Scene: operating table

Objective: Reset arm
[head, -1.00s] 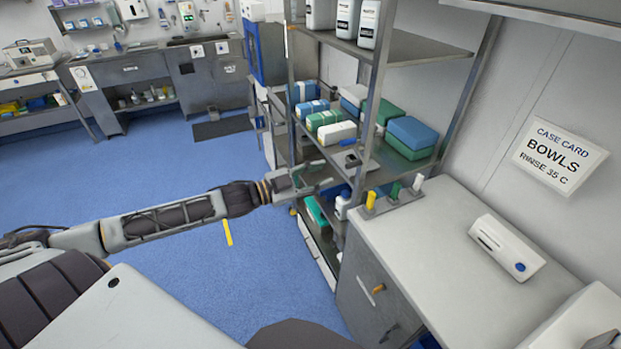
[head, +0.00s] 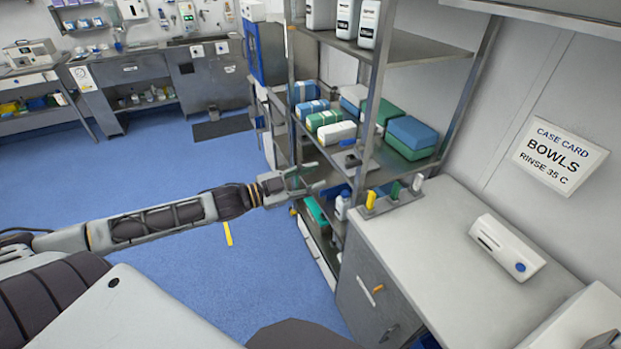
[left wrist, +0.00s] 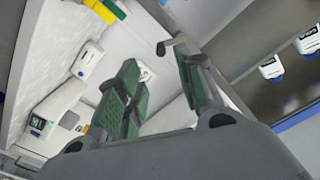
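My left gripper (head: 308,180) reaches in from the left, in front of the metal shelf rack (head: 378,80). In the left wrist view its two green-padded fingers (left wrist: 160,95) stand apart with nothing between them. In the head view the fingertips point toward the rack and hold nothing. My left arm stretches over the blue floor. My right gripper does not show in either view.
The rack carries blue and green packs (head: 410,138) and white bottles (head: 368,22). To its right is a grey counter (head: 430,235) with a white box (head: 507,247) and a coloured handle row (head: 393,195). A case card (head: 560,153) hangs on the wall. Open blue floor (head: 130,170) lies left.

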